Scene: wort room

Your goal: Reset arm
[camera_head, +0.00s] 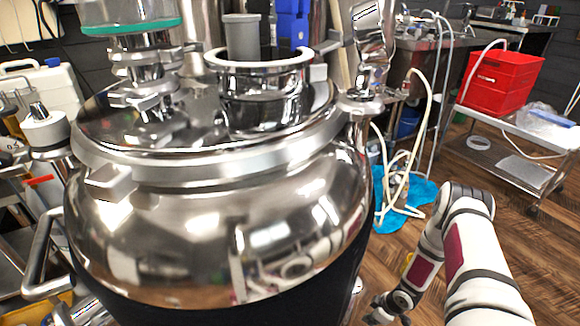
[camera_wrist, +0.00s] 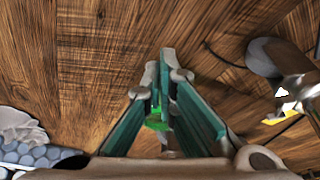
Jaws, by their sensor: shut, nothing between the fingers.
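My gripper (camera_wrist: 163,70) is low over the wood floor in the wrist view, its green-lined fingers drawn together at the tips with nothing held. A small bright green piece (camera_wrist: 157,124) shows between the finger bases; I cannot tell what it is. In the head view my arm is folded down at the lower right, beside the large steel vessel, and my gripper (camera_head: 380,312) shows only partly at the bottom edge.
The shiny steel vessel (camera_head: 210,235) with an open round port (camera_head: 260,62) fills the left and middle. A blue cloth (camera_head: 410,193) with hoses lies on the floor behind my arm. A red bin (camera_head: 502,82) stands on a metal cart at right. Wood floor is clear at lower right.

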